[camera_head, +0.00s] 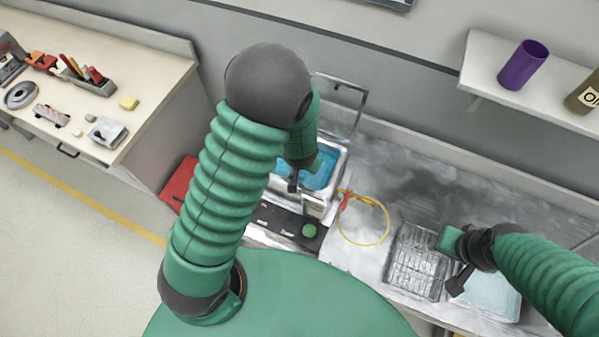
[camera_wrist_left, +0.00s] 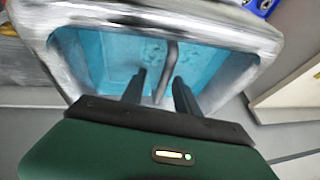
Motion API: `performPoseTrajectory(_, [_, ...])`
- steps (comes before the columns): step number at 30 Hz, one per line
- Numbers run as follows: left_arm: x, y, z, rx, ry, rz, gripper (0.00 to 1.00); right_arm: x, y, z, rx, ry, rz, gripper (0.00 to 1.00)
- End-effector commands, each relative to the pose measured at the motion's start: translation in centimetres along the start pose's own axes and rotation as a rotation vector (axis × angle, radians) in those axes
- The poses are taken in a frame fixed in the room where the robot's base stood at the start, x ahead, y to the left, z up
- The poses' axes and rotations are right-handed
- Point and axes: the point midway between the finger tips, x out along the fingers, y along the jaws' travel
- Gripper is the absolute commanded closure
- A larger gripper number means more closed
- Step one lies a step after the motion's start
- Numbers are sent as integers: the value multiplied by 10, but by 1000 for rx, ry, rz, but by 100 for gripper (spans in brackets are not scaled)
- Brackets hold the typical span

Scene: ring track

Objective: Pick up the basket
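A metal wire basket (camera_head: 418,262) lies on the steel counter at the right in the head view. My left gripper (camera_head: 294,183) is over a steel tank (camera_head: 335,172) of blue liquid. In the left wrist view its two dark fingers (camera_wrist_left: 158,88) are apart, pointing into the tank (camera_wrist_left: 150,12). A thin grey bar (camera_wrist_left: 172,52) stands in the tank and shows between the fingertips; I cannot tell whether they touch it or what it belongs to. My right gripper (camera_head: 458,280) is beside the wire basket's right edge, above a pale blue tray; its fingers are unclear.
A yellow ring-shaped hose (camera_head: 364,220) lies between the tank and the wire basket. The pale blue tray (camera_head: 490,295) is right of the basket. A black control panel (camera_head: 285,225) is in front of the tank. A shelf with a purple cup (camera_head: 523,65) overhangs at the upper right.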

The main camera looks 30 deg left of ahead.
Motion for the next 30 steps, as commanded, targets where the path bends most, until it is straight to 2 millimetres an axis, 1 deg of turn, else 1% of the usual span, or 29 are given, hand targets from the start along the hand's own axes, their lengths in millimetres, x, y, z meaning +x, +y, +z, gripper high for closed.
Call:
performPoseTrajectory(1, [12, -2, 2, -4, -5, -1, 63, 3, 0, 1, 0, 0, 0, 64])
performPoseTrajectory(3, [24, -3, 2, -4, -6, -1, 63, 3, 0, 1, 0, 0, 0, 64])
performPoseTrajectory(6, [36, -1, 1, -1, -3, -1, 63, 4, 0, 1, 0, 0, 0, 64])
performPoseTrajectory(8, [39, -1, 1, 1, -2, -1, 63, 4, 0, 1, 0, 0, 0, 64])
performPoseTrajectory(13, [39, 0, 0, 1, -1, -1, 63, 4, 0, 1, 0, 0, 0, 64])
performPoseTrajectory(14, [39, 0, 0, 1, -1, -1, 66, 4, 0, 1, 0, 0, 0, 64])
performPoseTrajectory(21, [39, -1, 1, 1, -2, -1, 97, 4, 0, 1, 0, 0, 0, 64])
performPoseTrajectory(22, [39, -1, 1, 1, -2, -1, 100, 4, 0, 1, 0, 0, 0, 64])
performPoseTrajectory(30, [39, -1, 0, 0, -2, -2, 100, 4, 0, 1, 0, 0, 0, 64])
